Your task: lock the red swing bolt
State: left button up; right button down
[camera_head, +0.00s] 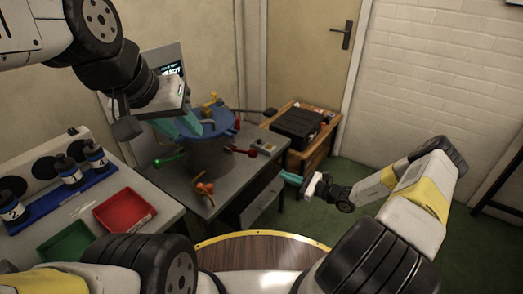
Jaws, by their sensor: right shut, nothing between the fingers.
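The sealed cylinder (207,158) stands on a grey bench with a blue lid (221,131) on top. The red swing bolt (241,151) sticks out from the cylinder's right side, roughly level, its red end pointing right. My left gripper (186,124) reaches in from the upper left over the lid's left part; its teal fingers blend with the lid, so I cannot tell their opening. My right gripper (291,178) is right of the bench, apart from the red bolt, with its teal fingers shut and empty.
A green bolt (168,159), an orange bolt (204,188) and a yellow bolt (211,100) surround the cylinder. A screen (171,70) stands behind. Red (124,211) and green (67,243) trays sit on the left table. A black case (299,122) lies on a wooden cabinet at right.

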jog(key=w+a+r, duration=0.3)
jog(key=w+a, duration=0.2)
jog(key=a, duration=0.5)
jog(key=shift+r, duration=0.25)
jog(key=shift+d+r, duration=0.1)
dwell(0.3)
